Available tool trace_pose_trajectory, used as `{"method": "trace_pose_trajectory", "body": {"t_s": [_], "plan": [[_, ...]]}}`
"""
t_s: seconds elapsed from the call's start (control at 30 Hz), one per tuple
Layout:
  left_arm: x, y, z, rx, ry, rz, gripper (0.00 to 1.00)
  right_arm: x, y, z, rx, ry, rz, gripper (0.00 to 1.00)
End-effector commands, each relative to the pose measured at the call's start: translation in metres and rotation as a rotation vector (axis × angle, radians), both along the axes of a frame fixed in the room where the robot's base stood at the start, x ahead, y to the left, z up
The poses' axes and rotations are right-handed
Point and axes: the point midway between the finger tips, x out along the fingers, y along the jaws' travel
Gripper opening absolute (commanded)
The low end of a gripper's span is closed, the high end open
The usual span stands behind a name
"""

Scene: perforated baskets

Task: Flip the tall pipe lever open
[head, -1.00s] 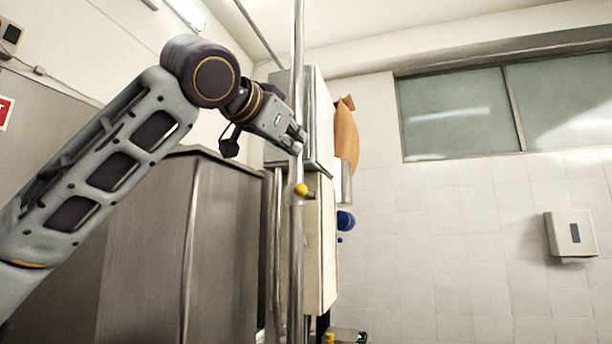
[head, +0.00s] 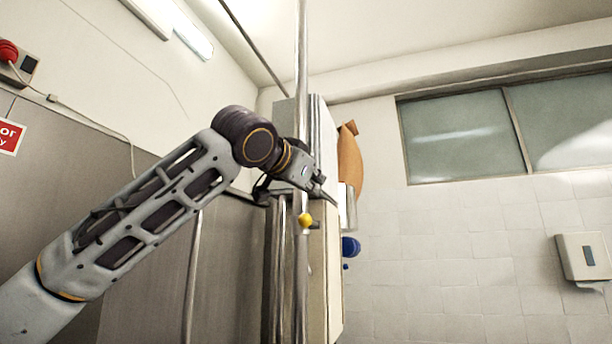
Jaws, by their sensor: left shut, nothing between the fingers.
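The tall metal pipe (head: 301,90) runs upright through the middle of the view. A yellow knob (head: 305,220) sits on it at mid height, with a short darker stub on its right; this looks like the lever. My left gripper (head: 331,199) is shut and empty. It crosses at the pipe just above the yellow knob, fingertips pointing right and slightly down, past the pipe's right side. I cannot tell whether it touches the pipe or knob. The gripper hides a short stretch of pipe. My right gripper is not in view.
A tall pale cabinet (head: 327,270) stands right behind the pipe, with a brown board (head: 350,165) and a blue object (head: 350,247) at its side. A grey metal unit (head: 232,270) is to the left. A dispenser (head: 583,256) hangs on the tiled right wall.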

Motion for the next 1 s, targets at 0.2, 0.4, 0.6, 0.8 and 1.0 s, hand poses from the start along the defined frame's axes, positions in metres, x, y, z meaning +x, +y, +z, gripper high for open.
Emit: {"method": "trace_pose_trajectory", "body": {"t_s": [0.2, 0.4, 0.6, 0.8, 1.0], "plan": [[0.020, -0.010, -0.001, 0.000, 0.001, 0.000, 0.00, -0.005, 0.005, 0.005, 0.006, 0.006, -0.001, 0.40], [0.030, -0.013, -0.004, 0.001, -0.001, 0.001, 0.00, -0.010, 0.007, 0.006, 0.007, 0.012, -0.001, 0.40], [0.028, -0.007, -0.013, 0.001, 0.000, 0.000, 0.00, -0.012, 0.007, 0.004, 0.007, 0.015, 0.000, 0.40], [0.026, 0.000, -0.024, 0.001, -0.001, 0.002, 0.00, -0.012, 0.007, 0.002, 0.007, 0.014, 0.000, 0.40], [0.024, 0.006, -0.032, 0.000, 0.000, 0.001, 0.00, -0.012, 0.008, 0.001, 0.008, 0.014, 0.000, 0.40]]}}
